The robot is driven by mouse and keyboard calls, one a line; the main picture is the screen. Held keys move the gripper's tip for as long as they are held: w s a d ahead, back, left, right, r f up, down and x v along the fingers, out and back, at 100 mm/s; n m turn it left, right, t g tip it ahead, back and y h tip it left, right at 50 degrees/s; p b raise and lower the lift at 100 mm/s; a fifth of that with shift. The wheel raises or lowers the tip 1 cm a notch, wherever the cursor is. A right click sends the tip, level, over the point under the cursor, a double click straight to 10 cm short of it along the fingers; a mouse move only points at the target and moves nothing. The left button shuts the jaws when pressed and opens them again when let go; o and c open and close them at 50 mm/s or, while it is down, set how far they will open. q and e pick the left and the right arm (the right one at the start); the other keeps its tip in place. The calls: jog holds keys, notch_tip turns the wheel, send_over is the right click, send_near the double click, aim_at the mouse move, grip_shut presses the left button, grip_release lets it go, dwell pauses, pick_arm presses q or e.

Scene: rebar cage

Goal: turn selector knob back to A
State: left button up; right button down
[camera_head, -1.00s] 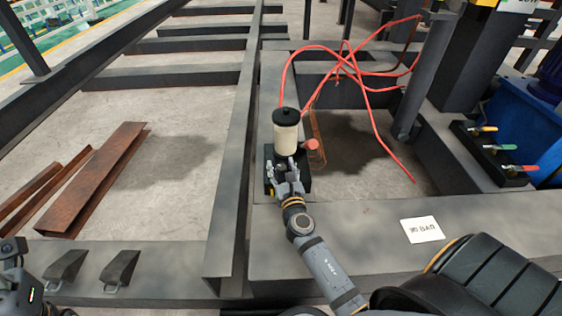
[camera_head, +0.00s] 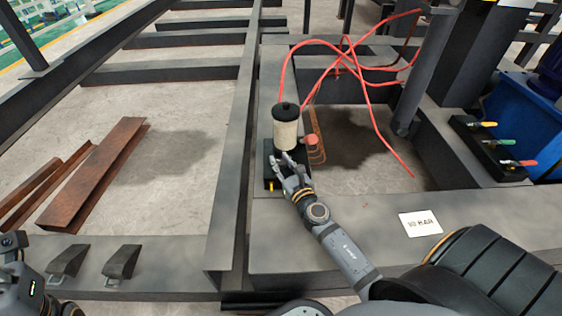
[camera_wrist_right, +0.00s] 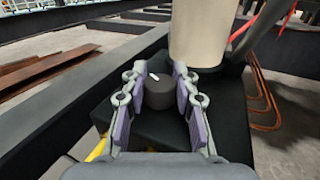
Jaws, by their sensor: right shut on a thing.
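The selector knob (camera_wrist_right: 160,91) is a dark round cylinder with a white pointer mark on top, seen in the right wrist view. It stands on a black box (camera_wrist_right: 222,120), in front of a cream cylinder with a black cap (camera_head: 286,130). My right gripper (camera_wrist_right: 160,85) has its purple-padded fingers on both sides of the knob, shut on it. In the head view, the gripper (camera_head: 287,160) covers the knob. No letter A is readable. Part of my left arm shows at the lower left; its fingers are not visible.
Red hoses (camera_head: 345,65) loop behind the cylinder. A red knob (camera_head: 310,139) sits at its right. A block of coloured levers (camera_head: 490,150) and a white card (camera_head: 420,223) are at right. Dark steel beams (camera_head: 232,170) surround the box.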

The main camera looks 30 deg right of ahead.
jog(key=c, duration=1)
grip_release()
jog(key=s, duration=1.2)
jog(key=shift+a, duration=0.25)
